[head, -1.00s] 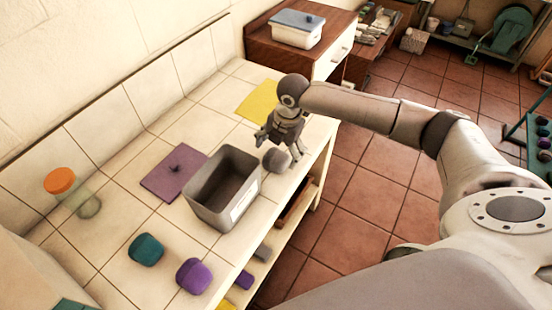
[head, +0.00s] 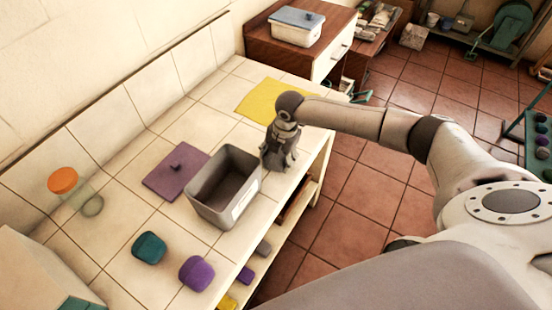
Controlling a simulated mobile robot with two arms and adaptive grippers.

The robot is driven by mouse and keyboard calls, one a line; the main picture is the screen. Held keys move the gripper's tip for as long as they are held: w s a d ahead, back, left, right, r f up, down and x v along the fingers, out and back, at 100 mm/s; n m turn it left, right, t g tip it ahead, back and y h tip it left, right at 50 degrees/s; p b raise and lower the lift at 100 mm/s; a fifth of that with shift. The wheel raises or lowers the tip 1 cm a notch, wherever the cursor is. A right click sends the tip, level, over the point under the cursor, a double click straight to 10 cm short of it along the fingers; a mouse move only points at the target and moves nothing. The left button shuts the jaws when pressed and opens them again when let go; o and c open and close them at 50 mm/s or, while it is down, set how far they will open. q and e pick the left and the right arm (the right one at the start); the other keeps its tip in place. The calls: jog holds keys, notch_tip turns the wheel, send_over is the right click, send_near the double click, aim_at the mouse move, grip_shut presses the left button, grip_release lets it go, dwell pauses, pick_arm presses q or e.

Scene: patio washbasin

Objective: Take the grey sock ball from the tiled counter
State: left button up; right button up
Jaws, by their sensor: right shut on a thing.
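My right gripper (head: 278,164) points down at the right edge of the tiled counter (head: 225,92), just right of the grey bin. Its fingers are shut around the grey sock ball, which they hide almost wholly. I cannot tell whether the ball still touches the tiles. My left gripper is not in view.
The open grey bin (head: 207,207) stands close left of my right gripper.

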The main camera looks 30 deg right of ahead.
jog(key=shift+c, duration=0.7)
jog(key=shift+r, duration=0.15)
